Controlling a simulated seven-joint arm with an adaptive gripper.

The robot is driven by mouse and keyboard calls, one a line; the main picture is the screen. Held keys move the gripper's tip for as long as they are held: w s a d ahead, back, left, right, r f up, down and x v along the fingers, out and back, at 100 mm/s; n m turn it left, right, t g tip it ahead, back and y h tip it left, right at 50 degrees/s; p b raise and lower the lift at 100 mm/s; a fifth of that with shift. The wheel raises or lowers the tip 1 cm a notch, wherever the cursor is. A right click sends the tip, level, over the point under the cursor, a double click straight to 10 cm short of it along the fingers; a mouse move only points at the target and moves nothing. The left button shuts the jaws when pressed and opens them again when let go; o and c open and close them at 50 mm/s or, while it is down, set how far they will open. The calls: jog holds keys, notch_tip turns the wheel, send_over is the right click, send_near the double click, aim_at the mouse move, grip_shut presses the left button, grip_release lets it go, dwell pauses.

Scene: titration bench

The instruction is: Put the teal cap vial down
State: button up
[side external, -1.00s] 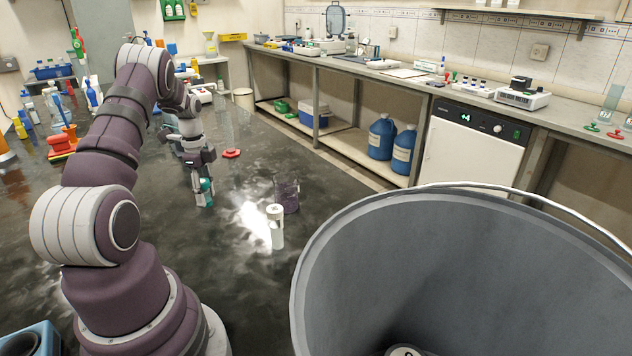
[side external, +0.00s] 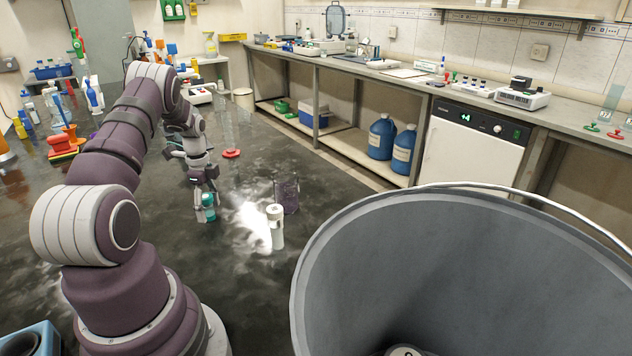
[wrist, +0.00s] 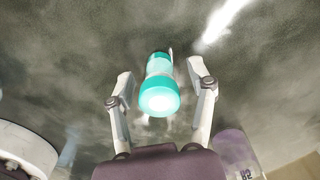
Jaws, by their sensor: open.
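The teal cap vial (side external: 208,206) stands on the dark bench top, with my gripper (side external: 205,203) around it in the side external view. In the wrist view the vial (wrist: 160,85) shows its teal cap toward the camera and lies between the two fingers of my gripper (wrist: 158,100). The fingers are spread apart, with a gap visible on each side of the vial. The lower part of the vial is hard to make out.
A white-capped vial (side external: 276,228) and a clear beaker (side external: 288,194) stand to the right of the gripper. A red stand base (side external: 231,153) is farther back. A large grey bucket (side external: 470,270) fills the front right. The bench in front of the vial is clear.

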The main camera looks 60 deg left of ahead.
aim_at(206, 196)
notch_tip(206, 196, up, 12)
jog(key=shift+f, duration=0.1)
jog(key=w+d+r+n+t, duration=0.25)
jog(key=d+r, duration=0.25)
jog(key=d, duration=0.4)
jog(key=w+d+r+n+t, duration=0.15)
jog(key=w+d+r, duration=0.25)
jog(key=d, duration=0.4)
jog(key=s+d+n+t, duration=0.1)
jog(key=s+d+n, duration=0.4)
jog(key=d, duration=0.7)
jog(key=shift+s+f+t, duration=0.3)
jog(key=shift+s+f, duration=0.1)
jog(key=shift+s, duration=0.1)
